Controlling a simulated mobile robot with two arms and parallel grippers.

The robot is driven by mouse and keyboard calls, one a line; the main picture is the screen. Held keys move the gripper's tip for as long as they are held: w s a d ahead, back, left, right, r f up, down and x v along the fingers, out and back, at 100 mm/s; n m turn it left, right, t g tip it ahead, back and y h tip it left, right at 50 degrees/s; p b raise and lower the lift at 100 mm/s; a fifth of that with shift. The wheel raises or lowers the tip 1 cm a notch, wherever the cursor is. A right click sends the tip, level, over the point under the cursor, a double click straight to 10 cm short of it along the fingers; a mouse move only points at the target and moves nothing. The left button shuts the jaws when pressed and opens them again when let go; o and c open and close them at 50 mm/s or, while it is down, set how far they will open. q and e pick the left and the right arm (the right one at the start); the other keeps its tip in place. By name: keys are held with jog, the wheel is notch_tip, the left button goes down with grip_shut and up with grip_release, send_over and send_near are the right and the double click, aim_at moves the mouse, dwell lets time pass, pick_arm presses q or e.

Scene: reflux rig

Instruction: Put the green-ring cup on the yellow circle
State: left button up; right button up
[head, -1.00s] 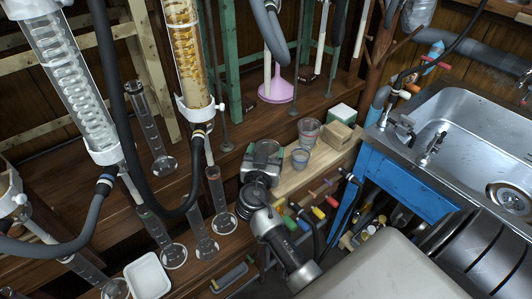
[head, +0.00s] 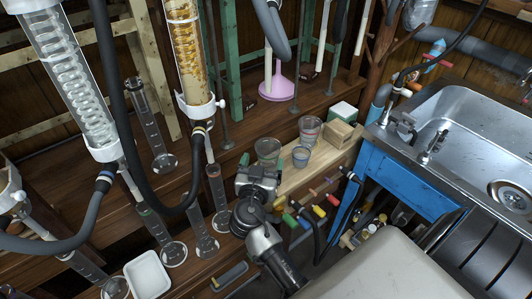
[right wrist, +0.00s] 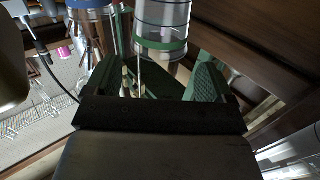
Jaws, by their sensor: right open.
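The green-ring cup (head: 268,151) is clear and stands upright on the light wooden board in the head view. In the right wrist view the clear cup with its green band (right wrist: 160,46) shows ahead of the jaws. My right gripper (head: 262,168) is open and empty, just on the near side of the cup. Its green finger pads (right wrist: 160,80) are spread apart in the wrist view. Whether they touch the cup cannot be told. I see no yellow circle in these frames. My left gripper is not in view.
A red-ring cup (head: 309,131) and a smaller bluish cup (head: 301,156) stand close to the right, with a wooden block (head: 340,134) beyond. Glass cylinders (head: 214,190) stand left of my right gripper. A sink (head: 460,125) is at the right.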

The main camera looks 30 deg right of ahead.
pick_arm(q)
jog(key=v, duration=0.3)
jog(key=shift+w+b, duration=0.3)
jog(key=shift+b, duration=0.05)
pick_arm(e)
jog(key=v, duration=0.7)
jog(key=shift+s, duration=0.1)
